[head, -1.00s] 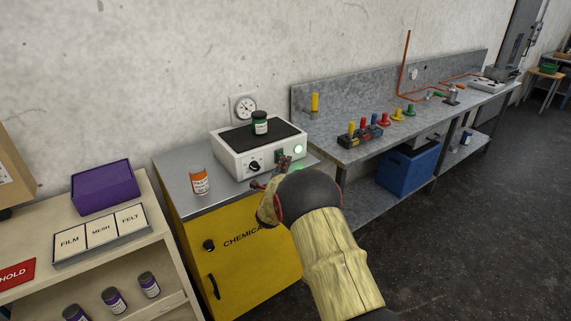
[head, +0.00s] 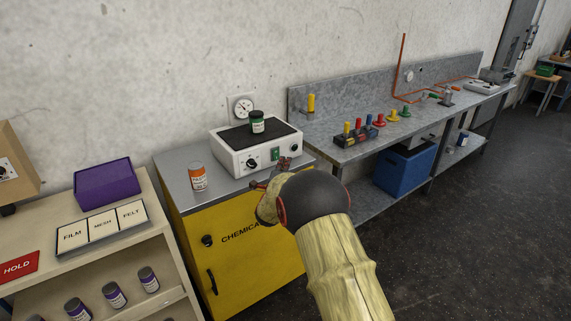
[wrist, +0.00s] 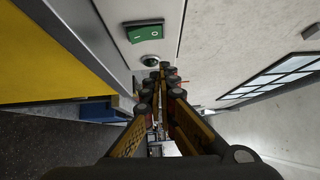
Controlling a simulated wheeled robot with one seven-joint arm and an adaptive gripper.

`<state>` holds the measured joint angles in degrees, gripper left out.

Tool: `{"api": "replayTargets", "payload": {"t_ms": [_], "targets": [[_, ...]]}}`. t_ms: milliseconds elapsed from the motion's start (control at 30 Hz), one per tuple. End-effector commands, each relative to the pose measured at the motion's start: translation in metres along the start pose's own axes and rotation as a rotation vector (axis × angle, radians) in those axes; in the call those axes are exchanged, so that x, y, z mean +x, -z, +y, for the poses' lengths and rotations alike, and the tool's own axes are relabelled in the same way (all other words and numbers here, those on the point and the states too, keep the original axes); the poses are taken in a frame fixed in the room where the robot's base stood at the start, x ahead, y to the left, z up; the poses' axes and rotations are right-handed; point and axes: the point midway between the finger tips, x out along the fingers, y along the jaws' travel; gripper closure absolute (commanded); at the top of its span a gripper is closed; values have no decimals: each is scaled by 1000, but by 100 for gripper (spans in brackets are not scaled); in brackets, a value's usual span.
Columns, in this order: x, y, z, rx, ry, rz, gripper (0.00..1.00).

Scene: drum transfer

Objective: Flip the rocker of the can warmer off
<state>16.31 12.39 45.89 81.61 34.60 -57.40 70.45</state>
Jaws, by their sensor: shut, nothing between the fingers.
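The can warmer (head: 232,159) is a white box with a dark top plate, standing on the yellow chemical cabinet. Its green rocker (head: 276,154) is on the front panel, between a black knob (head: 252,163) and a small lamp that looks unlit. In the wrist view the rocker (wrist: 143,31) shows its I and O marks, with the dark green lamp (wrist: 150,60) beside it. A green-labelled can (head: 258,122) stands on the plate. My gripper (head: 283,165) is shut and empty, just in front of the panel. In the wrist view its fingertips (wrist: 166,75) appear apart from the rocker.
An orange can (head: 198,178) stands on the cabinet top (head: 178,161), left of the warmer. A grey bench (head: 345,155) with colored pegs and a blue bin (head: 404,170) lies to the right. A shelf with a purple box (head: 107,181) is at the left.

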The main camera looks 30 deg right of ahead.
Motion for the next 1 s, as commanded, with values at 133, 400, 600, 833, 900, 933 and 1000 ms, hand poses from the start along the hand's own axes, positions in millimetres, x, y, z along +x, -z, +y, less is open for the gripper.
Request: {"api": "replayTargets", "payload": {"t_ms": [133, 400, 600, 833, 900, 933, 1000], "targets": [[-25, -1, -5, -1, -3, -2, 100], [-67, -1, -9, -2, -3, -1, 100], [-80, -1, -10, -1, -2, -1, 100], [-81, -1, -9, -1, -2, 0, 100], [-80, -1, -9, -1, -2, 0, 100], [-80, -1, -9, -1, -2, 0, 100], [-80, -1, -9, -1, -2, 0, 100]]}}
